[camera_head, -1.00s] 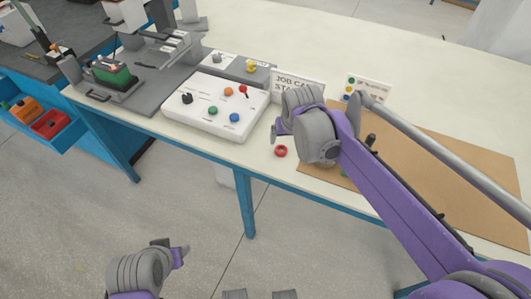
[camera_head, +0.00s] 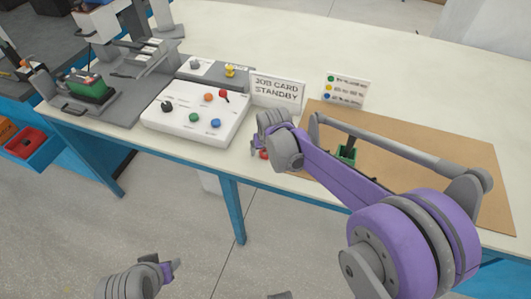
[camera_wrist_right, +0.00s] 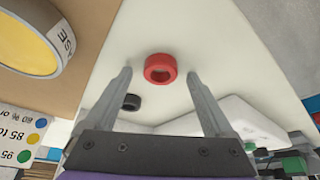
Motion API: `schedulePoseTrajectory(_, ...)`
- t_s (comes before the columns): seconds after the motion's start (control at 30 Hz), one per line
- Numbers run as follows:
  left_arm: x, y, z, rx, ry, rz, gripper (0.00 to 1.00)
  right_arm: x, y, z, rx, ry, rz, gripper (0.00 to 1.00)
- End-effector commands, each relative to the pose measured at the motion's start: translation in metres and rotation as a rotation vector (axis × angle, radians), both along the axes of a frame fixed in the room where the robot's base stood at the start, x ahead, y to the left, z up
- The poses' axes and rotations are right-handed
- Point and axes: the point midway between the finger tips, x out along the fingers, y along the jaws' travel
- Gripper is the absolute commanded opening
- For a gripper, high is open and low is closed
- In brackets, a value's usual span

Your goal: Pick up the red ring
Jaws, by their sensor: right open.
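The red ring (camera_wrist_right: 160,68) lies on the pale tabletop (camera_wrist_right: 185,30). In the wrist view it shows between the two fingertips of my right gripper (camera_wrist_right: 159,74), which is open and empty. I cannot tell how far the fingers are above the table. In the head view only a bit of the red ring (camera_head: 263,154) shows below my right gripper (camera_head: 256,146), near the table's front edge. My left gripper (camera_head: 174,268) hangs low at the bottom left, away from the table. Its finger opening is not clear.
A white control box (camera_head: 196,112) with coloured knobs stands left of the ring. A job card sign (camera_head: 277,91) stands behind it. A brown mat (camera_head: 440,160) with a small green item (camera_head: 346,154) lies to the right. A black ring (camera_wrist_right: 131,102) shows in the wrist view.

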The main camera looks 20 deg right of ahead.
Motion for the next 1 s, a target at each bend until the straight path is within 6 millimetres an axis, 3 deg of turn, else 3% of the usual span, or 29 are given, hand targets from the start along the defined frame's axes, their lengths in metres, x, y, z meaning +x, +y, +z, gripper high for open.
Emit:
schedulePoseTrajectory(0.13,0.0,0.0,0.0,0.0,0.0,0.0,0.5,0.0,0.0,0.0,0.0,0.0,0.0,0.84)
schedulePoseTrajectory(0.6,0.0,0.0,0.0,0.0,0.0,0.0,0.5,0.0,0.0,0.001,0.0,0.0,0.0,0.0)
schedulePoseTrajectory(0.87,0.0,0.0,0.001,0.0,0.0,0.0,0.5,0.0,0.0,0.004,0.0,0.0,0.0,0.0)
schedulePoseTrajectory(1.0,0.0,0.0,0.003,0.0,-0.001,0.0,0.5,0.0,0.0,0.022,0.0,0.0,0.0,0.0)
